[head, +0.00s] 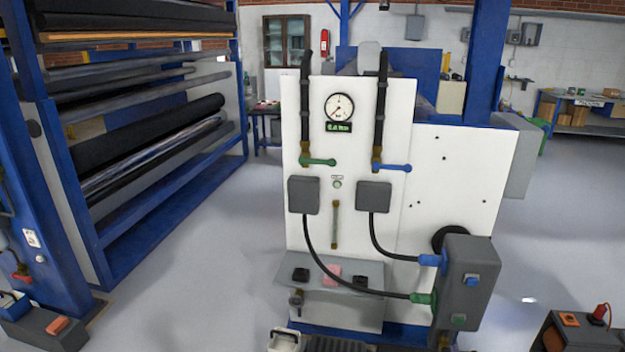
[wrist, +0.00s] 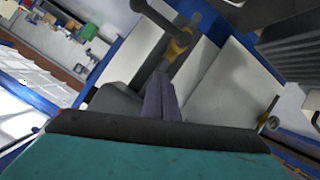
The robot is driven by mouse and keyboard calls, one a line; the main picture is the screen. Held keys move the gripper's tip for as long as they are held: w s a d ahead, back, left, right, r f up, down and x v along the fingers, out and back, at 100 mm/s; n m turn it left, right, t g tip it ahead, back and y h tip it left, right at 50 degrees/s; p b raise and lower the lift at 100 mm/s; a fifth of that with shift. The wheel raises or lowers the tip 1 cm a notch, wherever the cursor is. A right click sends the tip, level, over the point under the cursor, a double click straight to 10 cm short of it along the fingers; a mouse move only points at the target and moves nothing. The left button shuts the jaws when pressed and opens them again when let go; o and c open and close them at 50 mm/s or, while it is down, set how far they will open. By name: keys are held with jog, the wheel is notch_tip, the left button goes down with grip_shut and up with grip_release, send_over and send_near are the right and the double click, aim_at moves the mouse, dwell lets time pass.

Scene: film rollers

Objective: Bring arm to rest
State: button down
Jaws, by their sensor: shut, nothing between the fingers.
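My gripper (wrist: 159,84) shows in the middle of the wrist view as two narrow grey-purple fingers pressed together. It is shut and holds nothing. A yellow-brass fitting with a dark hose (wrist: 176,44) appears just beyond the fingertips in that view; I cannot tell whether they touch. In the head view my gripper is not visible. The white machine panel (head: 412,200) stands in front of me, with a round gauge (head: 339,107), a green lever (head: 318,162) and a blue lever (head: 393,167).
A blue rack of long rollers (head: 150,135) stands at the left. A grey box with hoses (head: 466,285) is at the panel's lower right. An orange-buttoned box (head: 570,335) sits at the lower right. Grey floor (head: 225,240) is open between rack and panel.

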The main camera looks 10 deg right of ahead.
jog(key=w+a+f+n+y, duration=0.15)
jog(key=w+a, duration=0.45)
jog(key=a, duration=0.6)
jog(key=s+a+f+g+y, duration=0.1)
jog(key=s+a+f+g, duration=0.15)
jog(key=a, duration=0.85)
jog(key=s+a+f+g+y, duration=0.1)
jog(key=a+f, duration=0.3)
jog(key=a, duration=0.7)
jog(key=s+a+f+g, duration=0.25)
jog(key=s+a, duration=0.25)
jog(key=s, duration=0.3)
jog(key=s+a+f+g, duration=0.2)
jog(key=s+a+g, duration=0.2)
jog(key=s, duration=0.3)
jog(key=s+a+r+g+y, duration=0.1)
jog(key=s+g, duration=0.1)
jog(key=s, duration=0.4)
jog(key=s+a+r+m+g, duration=0.1)
jog(key=s+a+g, duration=0.1)
jog(key=s, duration=0.4)
jog(key=s+a+r+m+g+y, duration=0.1)
jog(key=s+g, duration=0.2)
jog(key=s, duration=0.3)
jog(key=shift+s+a+r+g+y, duration=0.25)
jog(key=shift+a+g+y, duration=0.05)
jog(key=shift+y, duration=0.05)
jog(key=c, duration=2.5)
grip_release()
